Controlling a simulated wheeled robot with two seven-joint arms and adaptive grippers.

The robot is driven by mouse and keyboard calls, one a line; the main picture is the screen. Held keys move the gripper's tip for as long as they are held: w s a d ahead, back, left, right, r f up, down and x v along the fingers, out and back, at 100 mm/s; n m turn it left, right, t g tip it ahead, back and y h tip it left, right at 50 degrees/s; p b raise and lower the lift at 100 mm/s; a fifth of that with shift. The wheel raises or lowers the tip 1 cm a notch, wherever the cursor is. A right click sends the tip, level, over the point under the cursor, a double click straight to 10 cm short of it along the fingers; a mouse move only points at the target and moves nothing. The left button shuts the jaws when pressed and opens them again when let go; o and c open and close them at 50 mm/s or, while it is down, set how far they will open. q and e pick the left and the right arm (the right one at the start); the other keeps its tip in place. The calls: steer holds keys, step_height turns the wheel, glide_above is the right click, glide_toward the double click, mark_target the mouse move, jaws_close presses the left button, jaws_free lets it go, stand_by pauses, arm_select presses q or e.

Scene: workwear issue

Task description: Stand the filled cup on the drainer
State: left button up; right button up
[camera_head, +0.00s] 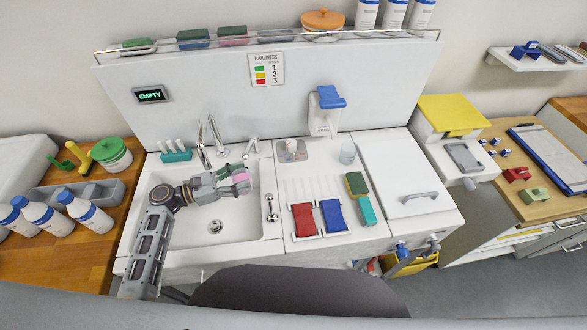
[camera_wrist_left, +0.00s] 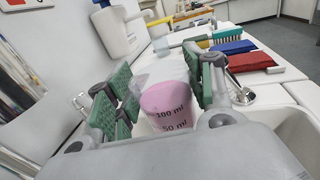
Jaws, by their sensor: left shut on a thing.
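My left gripper (camera_head: 234,179) is over the sink basin (camera_head: 188,234), its green-padded fingers shut on the filled cup (camera_head: 239,177). In the left wrist view the cup (camera_wrist_left: 166,105) is clear, with pink liquid and 50 ml and 100 ml marks. It sits between the finger pads of the gripper (camera_wrist_left: 165,90); its lower part is hidden by the gripper body. The ridged white drainer (camera_head: 325,188) lies just right of the basin. Red (camera_head: 303,219) and blue (camera_head: 333,215) pads lie at its front. My right gripper is out of view.
A clear cup (camera_head: 347,153) stands at the drainer's back right, beside a small grey tray (camera_head: 291,150). A green-topped brush (camera_head: 358,190) lies at the right. The faucet (camera_head: 214,135) rises behind the basin. The drainer's middle is clear. A dispenser (camera_head: 325,110) hangs above.

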arm_select(q)
steer(key=b+x, duration=0.1)
steer(key=x, duration=1.6)
steer(key=shift+w+d, duration=0.15)
steer(key=shift+d, duration=0.15)
steer(key=shift+f+b, duration=0.15)
steer(key=shift+b, duration=0.2)
steer(key=shift+f+b, duration=1.65)
steer(key=shift+b, duration=0.05)
steer(key=o, duration=1.1)
steer(key=b+v, duration=0.1)
steer(key=v, duration=1.1)
steer(key=shift+b, duration=0.35)
